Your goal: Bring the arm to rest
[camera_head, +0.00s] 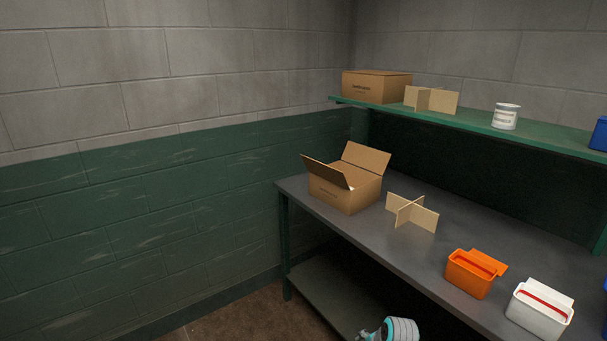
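My gripper is not in view. Only a small grey and light-blue rounded part, which looks like a piece of my arm, shows at the bottom edge, right of centre, in front of the workbench. Whether the gripper holds anything is hidden.
A dark workbench (375,238) along the right bears an open cardboard box (343,198), a cardboard divider (411,213), an orange container (470,275) and a white container (537,312). A green shelf (465,127) above holds a closed box (375,86), another divider (431,99) and a white can (505,117).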

